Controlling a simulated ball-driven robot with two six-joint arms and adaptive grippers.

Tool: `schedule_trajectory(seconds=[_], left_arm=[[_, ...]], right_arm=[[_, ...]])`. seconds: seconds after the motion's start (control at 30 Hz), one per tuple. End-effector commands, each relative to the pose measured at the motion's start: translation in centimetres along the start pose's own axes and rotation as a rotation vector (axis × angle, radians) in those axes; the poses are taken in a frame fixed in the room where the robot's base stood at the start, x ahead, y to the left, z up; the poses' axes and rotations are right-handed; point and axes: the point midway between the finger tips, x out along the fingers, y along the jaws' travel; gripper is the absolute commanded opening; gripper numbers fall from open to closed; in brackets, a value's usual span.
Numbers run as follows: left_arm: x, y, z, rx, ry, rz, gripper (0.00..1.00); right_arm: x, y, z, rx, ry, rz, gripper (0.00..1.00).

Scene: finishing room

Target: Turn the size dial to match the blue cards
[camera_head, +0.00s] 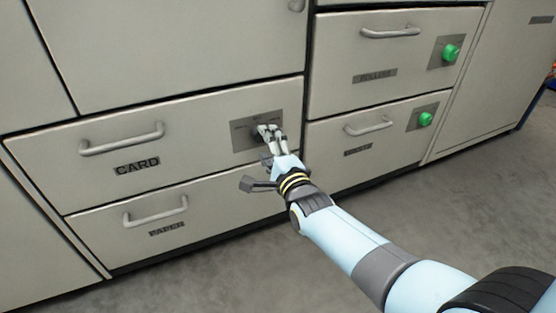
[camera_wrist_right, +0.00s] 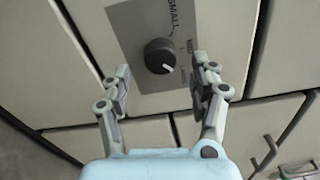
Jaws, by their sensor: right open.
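The size dial (camera_wrist_right: 160,56) is a dark round knob with a pale pointer line, on a grey plate (camera_head: 241,127) on the drawer front labelled CARD. In the right wrist view, the word SMALL shows above the knob and smaller marks, hard to read, lie to its right. The pointer line slants down and right, away from SMALL. My right gripper (camera_wrist_right: 165,85) is open, with its fingers on either side of the knob and not closed on it. In the head view the gripper (camera_head: 269,132) covers most of the dial. No blue cards show. My left gripper is not in view.
The CARD drawer has a bar handle (camera_head: 121,139) left of the plate. Another handled drawer (camera_head: 156,212) lies below. Two drawers at the right carry green knobs (camera_head: 451,53) and (camera_head: 425,119). The grey floor (camera_head: 470,200) in front is clear.

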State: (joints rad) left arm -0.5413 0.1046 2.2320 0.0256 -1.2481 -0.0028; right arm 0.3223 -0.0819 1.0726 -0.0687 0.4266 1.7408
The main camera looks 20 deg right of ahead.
Motion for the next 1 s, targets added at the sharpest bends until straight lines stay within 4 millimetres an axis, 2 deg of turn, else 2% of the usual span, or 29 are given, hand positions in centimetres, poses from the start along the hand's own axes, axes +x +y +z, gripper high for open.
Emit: schedule_trajectory(seconds=[0.03,0.2,0.4,0.57,1.0], left_arm=[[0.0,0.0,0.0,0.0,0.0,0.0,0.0],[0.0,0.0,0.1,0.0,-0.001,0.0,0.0],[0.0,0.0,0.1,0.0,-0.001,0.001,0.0],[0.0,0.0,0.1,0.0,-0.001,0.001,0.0],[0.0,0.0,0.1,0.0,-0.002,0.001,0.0]], right_arm=[[-1.4,0.2,0.0,0.0,0.001,0.002,0.62],[-5.3,0.2,0.0,0.001,0.001,0.002,0.62],[-8.2,0.1,0.0,0.0,0.001,0.001,0.62],[-9.0,0.0,0.0,0.0,0.0,0.0,0.62],[-9.1,0.1,0.0,0.001,0.001,0.001,0.62]])
